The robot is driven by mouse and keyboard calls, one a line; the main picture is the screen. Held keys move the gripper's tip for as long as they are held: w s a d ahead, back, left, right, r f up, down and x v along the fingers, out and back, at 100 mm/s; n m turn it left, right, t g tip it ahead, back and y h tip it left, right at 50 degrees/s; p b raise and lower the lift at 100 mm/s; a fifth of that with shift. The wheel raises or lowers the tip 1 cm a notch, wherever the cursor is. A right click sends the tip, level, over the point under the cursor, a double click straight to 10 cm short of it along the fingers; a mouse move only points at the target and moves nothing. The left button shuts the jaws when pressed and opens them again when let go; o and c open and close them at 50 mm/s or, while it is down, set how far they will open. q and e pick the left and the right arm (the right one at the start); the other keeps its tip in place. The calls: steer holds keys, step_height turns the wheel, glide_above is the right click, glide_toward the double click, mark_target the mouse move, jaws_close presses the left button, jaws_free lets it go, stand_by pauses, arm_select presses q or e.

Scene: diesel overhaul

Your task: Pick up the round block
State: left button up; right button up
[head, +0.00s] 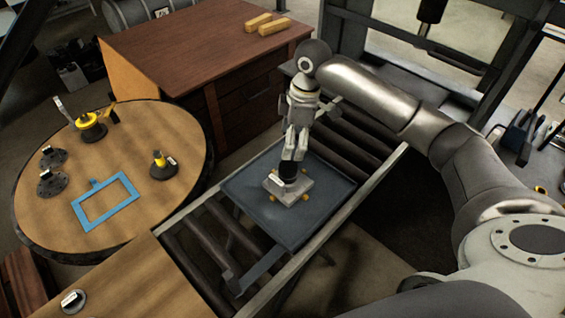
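My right gripper (290,158) comes in from the right and points down over the tray (247,192). Its fingers look close together. Directly below the fingertips is a dark round piece (288,172), standing on a square grey metal block (296,194) with small yellow feet. The fingers hide the top of the dark piece, so I cannot tell whether they grip it or only meet it. Several dark round-based pieces are on the round table (135,215): two at its left (52,183) and one with a yellow top (163,168). My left gripper is not in view.
The tray lies on a roller conveyor (355,150) with metal side rails. A blue frame (105,202) and a yellow-and-black piece (90,126) lie on the round table. A brown cabinet (200,45) with two yellow bars (273,26) stands behind. A small round piece (72,300) is at lower left.

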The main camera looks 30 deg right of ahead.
steer(key=p, duration=0.1)
glide_above(288, 166)
steer(key=f, duration=0.4)
steer(key=shift+s+d+f, duration=0.1)
steer(key=shift+s+d, duration=0.05)
steer(key=shift+d, duration=0.15)
steer(key=f+p, duration=0.1)
steer(key=f, duration=0.1)
steer(key=f+p, duration=0.1)
steer(key=f, duration=0.1)
steer(key=shift+s+a+f+p, duration=0.1)
steer(key=shift+a+f+p, duration=0.1)
steer(key=shift+f+p, duration=0.2)
steer(key=shift+f, duration=0.5)
jaws_close()
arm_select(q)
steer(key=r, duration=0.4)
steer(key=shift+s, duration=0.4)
arm_select(e)
steer(key=shift+w+r, duration=0.1)
steer(key=shift+w, duration=0.1)
